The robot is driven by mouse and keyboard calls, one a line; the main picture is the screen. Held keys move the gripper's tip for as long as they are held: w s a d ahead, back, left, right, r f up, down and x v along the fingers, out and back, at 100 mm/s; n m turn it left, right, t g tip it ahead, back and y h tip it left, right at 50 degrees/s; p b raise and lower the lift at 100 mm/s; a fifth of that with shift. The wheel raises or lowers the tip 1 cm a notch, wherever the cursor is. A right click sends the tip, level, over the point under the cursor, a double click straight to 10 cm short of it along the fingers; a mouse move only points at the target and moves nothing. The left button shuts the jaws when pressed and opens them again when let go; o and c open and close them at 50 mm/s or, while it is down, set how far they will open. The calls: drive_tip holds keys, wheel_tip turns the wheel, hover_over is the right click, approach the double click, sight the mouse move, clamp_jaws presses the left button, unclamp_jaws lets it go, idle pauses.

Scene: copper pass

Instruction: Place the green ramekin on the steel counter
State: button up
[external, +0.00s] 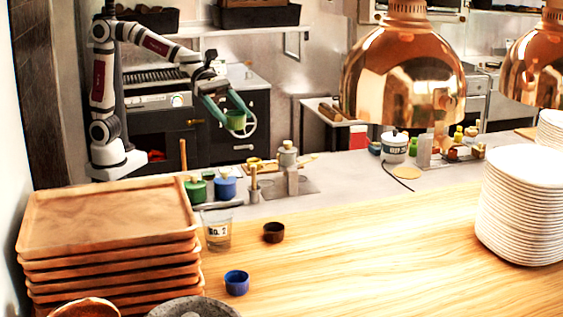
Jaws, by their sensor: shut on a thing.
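My gripper (232,112) has long teal fingers and is shut on the green ramekin (236,121). The ramekin is small and looks upright. It is held in the air, in the picture above the back part of the steel counter (335,170). The fingers partly cover its sides. The steel counter is a grey strip behind the wooden top, with several items on it.
A dark ramekin (273,232) and a blue ramekin (236,283) sit on the wood. Copper lamps (403,75) hang right.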

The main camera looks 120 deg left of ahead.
drive_tip(key=shift+n+t+y, duration=0.5)
drive_tip(key=shift+n+y, duration=0.4)
drive_tip(key=v, duration=0.8)
drive_tip(key=shift+a+f, duration=0.15)
drive_tip(key=shift+a, duration=0.05)
drive_tip(key=m+g+h, duration=0.4)
drive_tip(key=m+h, duration=0.2)
hover_over(261, 260)
wheel_tip(261, 260, down, 20)
wheel_tip(261, 260, down, 10)
drive_tip(key=shift+a+r, duration=0.1)
drive_tip(key=shift+r, duration=0.05)
